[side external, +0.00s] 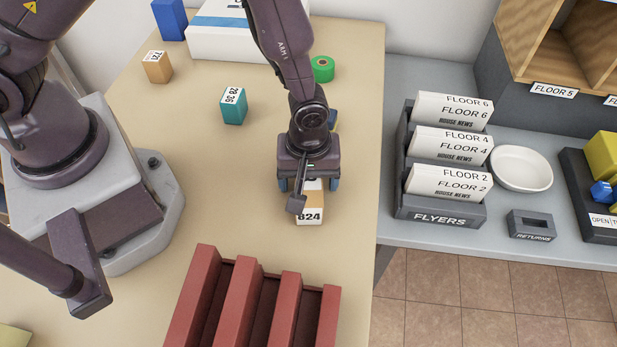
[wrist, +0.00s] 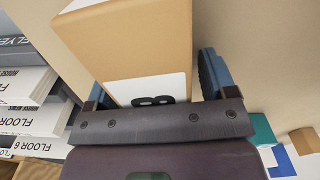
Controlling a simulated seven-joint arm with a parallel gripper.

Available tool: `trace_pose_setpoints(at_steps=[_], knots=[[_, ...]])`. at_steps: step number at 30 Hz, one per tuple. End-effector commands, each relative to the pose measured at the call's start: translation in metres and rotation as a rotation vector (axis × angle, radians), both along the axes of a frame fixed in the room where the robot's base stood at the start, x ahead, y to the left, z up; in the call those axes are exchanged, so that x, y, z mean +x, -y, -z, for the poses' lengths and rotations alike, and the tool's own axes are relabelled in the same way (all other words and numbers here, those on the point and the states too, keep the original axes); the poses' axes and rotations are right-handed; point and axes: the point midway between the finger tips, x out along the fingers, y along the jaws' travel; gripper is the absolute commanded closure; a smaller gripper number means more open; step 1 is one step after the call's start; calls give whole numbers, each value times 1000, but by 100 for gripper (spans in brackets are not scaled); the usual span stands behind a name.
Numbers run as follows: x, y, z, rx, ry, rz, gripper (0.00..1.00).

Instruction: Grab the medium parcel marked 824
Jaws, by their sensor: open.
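The parcel marked 824 (side external: 309,216) is a tan box with a white label, on the beige table in the side view. My gripper (side external: 309,185) is right over it and partly hides it. In the wrist view the tan parcel (wrist: 130,45) fills the upper middle, with part of its label showing. My gripper (wrist: 155,90) is open there, with one blue fingertip on the right of the parcel and the other mostly hidden on the left. The parcel lies between the fingers. I cannot tell whether they touch it.
A red slotted rack (side external: 245,300) stands in front. A teal box (side external: 233,106), an orange box (side external: 157,67) and a green roll (side external: 322,69) stand farther back. The flyers holder (side external: 440,212) is on the grey counter at right. The table left of my gripper is clear.

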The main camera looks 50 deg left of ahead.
Motion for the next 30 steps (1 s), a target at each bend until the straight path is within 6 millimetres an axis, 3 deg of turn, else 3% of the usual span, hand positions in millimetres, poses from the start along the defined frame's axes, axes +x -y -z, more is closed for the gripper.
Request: trace_pose_setpoints(at_steps=[1,9,20,25,30], knots=[[0,0,0,0,0,0,25],[0,0,0,0,0,0,83],[1,1,-8,-1,3,0,83],[1,1,-30,-3,5,0,83],[1,1,-65,-3,5,0,83]])
